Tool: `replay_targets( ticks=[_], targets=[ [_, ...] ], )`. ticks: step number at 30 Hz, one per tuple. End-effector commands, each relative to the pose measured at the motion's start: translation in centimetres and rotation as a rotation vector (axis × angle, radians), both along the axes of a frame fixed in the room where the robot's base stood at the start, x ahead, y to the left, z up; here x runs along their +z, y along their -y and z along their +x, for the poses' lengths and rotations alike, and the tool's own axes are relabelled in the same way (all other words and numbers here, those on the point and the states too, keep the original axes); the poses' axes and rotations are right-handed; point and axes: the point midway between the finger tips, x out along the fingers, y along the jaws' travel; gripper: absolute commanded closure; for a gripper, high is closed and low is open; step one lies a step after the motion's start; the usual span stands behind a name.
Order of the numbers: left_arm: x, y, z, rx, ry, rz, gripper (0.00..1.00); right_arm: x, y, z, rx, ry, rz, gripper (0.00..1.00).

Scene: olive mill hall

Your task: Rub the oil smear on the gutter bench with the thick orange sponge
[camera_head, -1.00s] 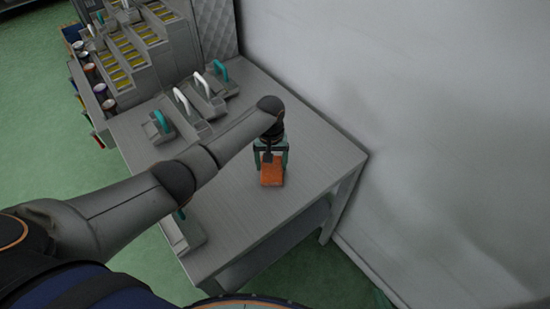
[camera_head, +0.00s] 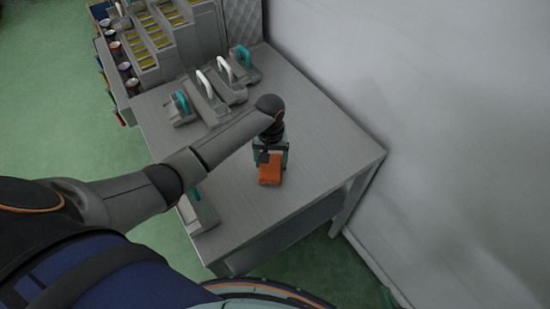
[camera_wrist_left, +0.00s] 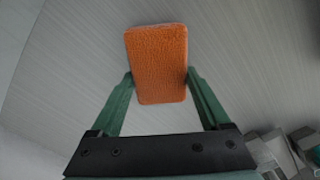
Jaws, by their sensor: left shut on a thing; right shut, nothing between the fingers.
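The thick orange sponge (camera_head: 270,170) is between the fingers of my left gripper (camera_head: 271,153), which is shut on it. In the left wrist view the sponge (camera_wrist_left: 157,64) sticks out beyond the green fingertips (camera_wrist_left: 158,78) as a rounded orange block. The gripper points down over the grey gutter bench (camera_head: 318,140), near the middle of its clear right part. I cannot tell whether the sponge touches the bench top. I cannot make out an oil smear in either view; the sponge and arm cover part of the top. My right gripper does not show.
Grey tools with teal and white handles stand on the bench's far part, including a white-handled one (camera_head: 230,82). Another tool (camera_head: 200,212) lies at the left edge. A grey rack (camera_head: 160,45) with yellow slots stands behind. A pale wall (camera_head: 450,130) borders the right side.

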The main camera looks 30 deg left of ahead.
Motion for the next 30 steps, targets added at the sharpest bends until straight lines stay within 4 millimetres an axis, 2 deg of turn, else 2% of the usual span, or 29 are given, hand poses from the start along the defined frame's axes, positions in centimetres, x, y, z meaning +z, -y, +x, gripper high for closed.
replay_targets(
  ticks=[1, 8, 22, 30],
  targets=[
    [-0.5, -0.2, -0.5, 0.001, -0.017, 0.006, 0.65, 0.0, 0.0, 0.0, 0.0, 0.0, 0.0, 1.0],
    [-0.1, -0.1, -0.5, 0.0, -0.016, 0.005, 0.65, -0.1, 0.0, 0.0, 0.0, 0.0, 0.0, 1.0],
    [4.9, 0.0, -0.1, 0.0, -0.004, 0.0, 0.65, 0.0, 0.0, 0.0, 0.0, 0.0, 0.0, 1.0],
    [5.9, 0.0, -0.1, 0.0, -0.004, 0.001, 0.65, 0.0, 0.0, 0.0, 0.0, 0.0, 0.0, 1.0]
  ],
)
